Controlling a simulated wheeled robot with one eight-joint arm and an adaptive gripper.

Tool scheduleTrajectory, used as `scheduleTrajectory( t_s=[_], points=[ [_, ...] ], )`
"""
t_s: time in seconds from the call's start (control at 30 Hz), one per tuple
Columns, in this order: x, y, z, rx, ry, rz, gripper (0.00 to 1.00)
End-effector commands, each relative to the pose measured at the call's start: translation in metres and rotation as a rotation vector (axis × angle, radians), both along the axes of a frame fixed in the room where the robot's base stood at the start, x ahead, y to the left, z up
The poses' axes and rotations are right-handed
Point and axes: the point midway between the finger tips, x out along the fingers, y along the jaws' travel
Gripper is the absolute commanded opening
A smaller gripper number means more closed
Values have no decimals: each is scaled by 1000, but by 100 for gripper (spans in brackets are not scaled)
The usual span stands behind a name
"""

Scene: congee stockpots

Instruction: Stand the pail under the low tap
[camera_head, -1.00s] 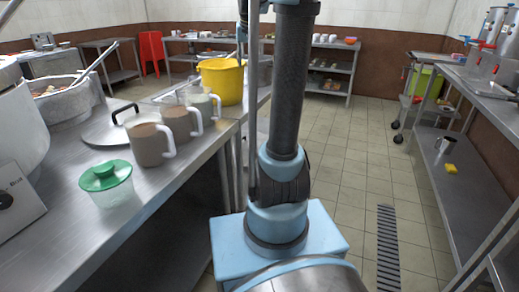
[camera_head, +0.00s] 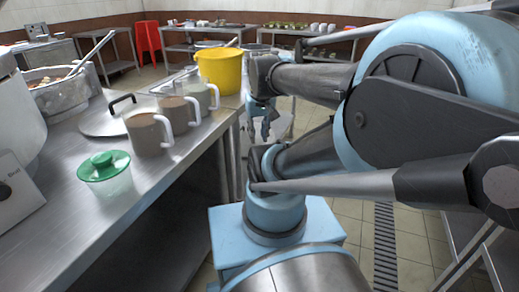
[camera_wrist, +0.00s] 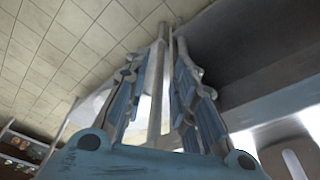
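The yellow pail (camera_head: 220,72) stands upright near the far end of the steel counter on the left in the head view. My gripper (camera_head: 264,132) hangs in the air just off the counter's right edge, to the right of the pail, nearer and lower than its rim. It is apart from the pail and empty. In the wrist view the two fingers of my gripper (camera_wrist: 168,42) stand apart, with a gap between them. I cannot make out the low tap; my arm covers much of the right side.
The steel counter (camera_head: 75,200) holds mugs (camera_head: 148,134), a green-lidded tub (camera_head: 105,175), a pot lid (camera_head: 105,118) and a large pot with a ladle (camera_head: 62,95). A red chair (camera_head: 148,40) stands behind. A drain grate (camera_head: 385,245) lies in the floor.

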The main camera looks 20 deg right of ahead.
Motion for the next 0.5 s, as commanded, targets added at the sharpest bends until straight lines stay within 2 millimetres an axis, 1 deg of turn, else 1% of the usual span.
scheduleTrajectory(
  t_s=[0.03, 0.1, 0.17, 0.2, 0.27, 0.37, 0.47, 0.5],
  points=[
    [-12, 0, -12, -2, 5, 5, 25],
    [-23, 1, -25, -5, 12, 11, 25],
    [-30, 3, -33, -7, 17, 16, 25],
    [-34, 3, -37, -7, 19, 18, 26],
    [-37, 3, -40, -7, 22, 18, 26],
    [-33, 3, -33, -3, 25, -3, 26],
    [-18, 1, -11, 10, 29, -59, 26],
    [-10, 2, 1, 17, 31, -91, 26]
  ],
)
